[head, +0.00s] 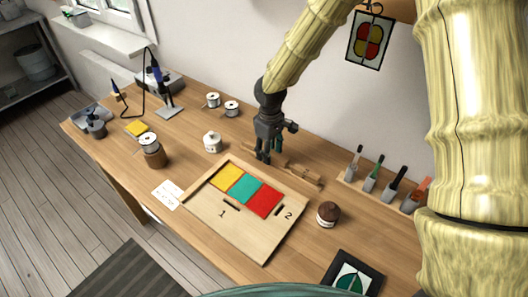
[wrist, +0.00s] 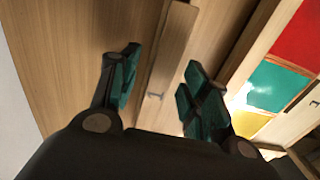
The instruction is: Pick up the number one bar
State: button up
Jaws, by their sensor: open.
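My gripper (head: 270,154) is open and points down over the table just behind the wooden board (head: 251,237). In the wrist view my gripper (wrist: 162,58) has its two teal-padded fingers apart. A light wooden bar (wrist: 168,60) runs between them, with a small grey mark on its near end that may be a numeral. The fingers look apart from the bar. In the head view a wooden bar (head: 301,174) lies behind the board, partly hidden by my gripper. I cannot tell its number there. The board bears printed numbers 1 and 2.
The board holds yellow (head: 226,178), teal (head: 245,188) and red (head: 265,199) panels. A tool rack (head: 385,192) stands to the right, a brown jar (head: 328,214) in front of it. A white pot (head: 212,142) and spools (head: 231,108) stand left of my gripper.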

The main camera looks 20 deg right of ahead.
jog(key=shift+f, duration=0.15)
dwell(0.3)
jog(key=shift+s, duration=0.1)
jog(key=shift+c, duration=0.4)
grip_shut()
